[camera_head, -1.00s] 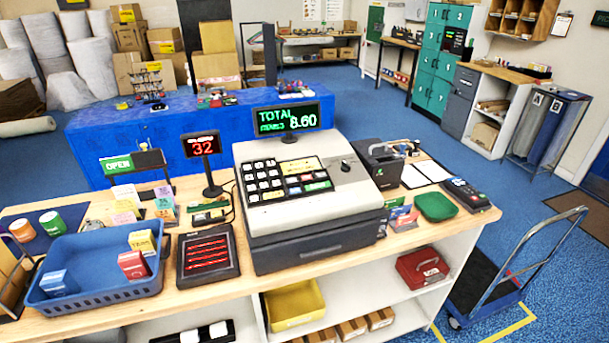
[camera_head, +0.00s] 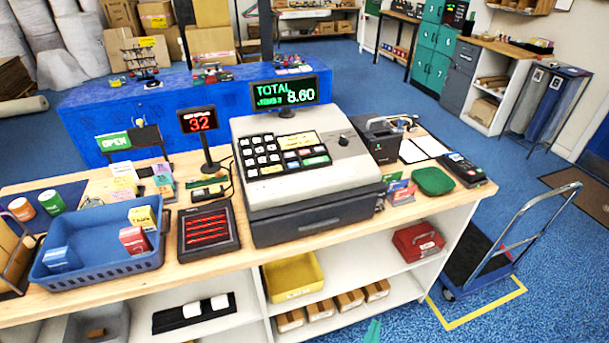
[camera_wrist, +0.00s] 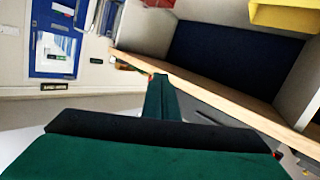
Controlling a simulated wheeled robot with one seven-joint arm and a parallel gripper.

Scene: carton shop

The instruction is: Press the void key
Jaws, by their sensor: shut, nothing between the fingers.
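The cash register (camera_head: 300,200) stands on the wooden counter, with its keypad (camera_head: 278,157) sloping on top. White number keys fill the left of the pad. The display (camera_head: 285,93) reads TOTAL 8.60. My gripper (camera_wrist: 158,82) is shut and empty in the wrist view, pointing toward the counter edge, with no key in that view. A small green piece, likely mine, shows at the head view's bottom edge.
A blue basket (camera_head: 95,265) with small boxes and a dark pad with red lines (camera_head: 208,232) stand left of the register. A card terminal (camera_head: 462,168) and green dish (camera_head: 434,181) are at right. A hand trolley (camera_head: 480,260) stands on the floor at right.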

